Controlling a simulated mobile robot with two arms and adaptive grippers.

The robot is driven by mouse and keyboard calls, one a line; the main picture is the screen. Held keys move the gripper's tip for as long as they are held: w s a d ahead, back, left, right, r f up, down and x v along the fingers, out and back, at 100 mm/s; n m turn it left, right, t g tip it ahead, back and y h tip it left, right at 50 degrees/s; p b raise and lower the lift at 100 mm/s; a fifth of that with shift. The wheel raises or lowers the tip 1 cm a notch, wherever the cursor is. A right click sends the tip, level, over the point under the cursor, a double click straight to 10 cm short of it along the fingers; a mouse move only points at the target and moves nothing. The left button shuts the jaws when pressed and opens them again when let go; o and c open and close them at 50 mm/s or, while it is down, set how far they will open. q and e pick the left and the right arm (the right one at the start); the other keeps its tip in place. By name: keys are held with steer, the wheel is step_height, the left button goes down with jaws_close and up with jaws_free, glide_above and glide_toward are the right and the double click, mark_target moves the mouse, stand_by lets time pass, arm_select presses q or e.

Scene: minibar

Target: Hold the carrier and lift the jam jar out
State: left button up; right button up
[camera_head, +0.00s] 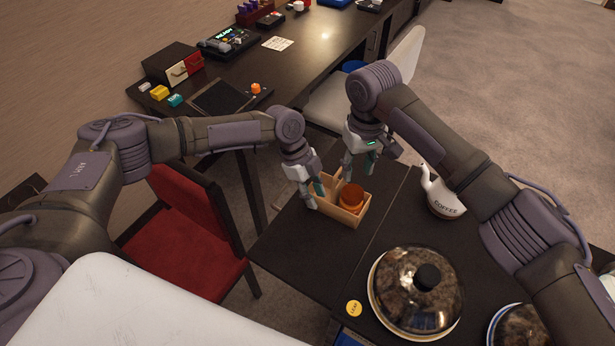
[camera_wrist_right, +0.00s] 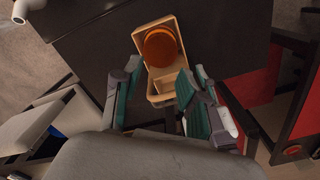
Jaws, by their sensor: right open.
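The wooden carrier (camera_head: 343,219) is a small open box on the dark table, near its back edge. The orange-brown jam jar (camera_head: 351,196) stands upright in its right part. In the right wrist view the jar (camera_wrist_right: 160,47) sits in the far end of the carrier (camera_wrist_right: 169,73). My left gripper (camera_head: 314,193) is at the carrier's left end, its fingers close to the left wall; whether they grip it is unclear. My right gripper (camera_head: 358,163) is open and empty, above and behind the carrier; its fingers also show in the right wrist view (camera_wrist_right: 158,105).
A white coffee pot (camera_head: 442,195) stands right of the carrier. A domed dish (camera_head: 416,291) and a yellow round tag (camera_head: 354,308) are nearer. A red chair (camera_head: 187,236) is at left, a pale chair (camera_head: 335,112) behind. The table left of the carrier is clear.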

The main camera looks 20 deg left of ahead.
mark_target(318, 209)
arm_select(q)
steer(key=shift+x, duration=1.55)
jaws_close()
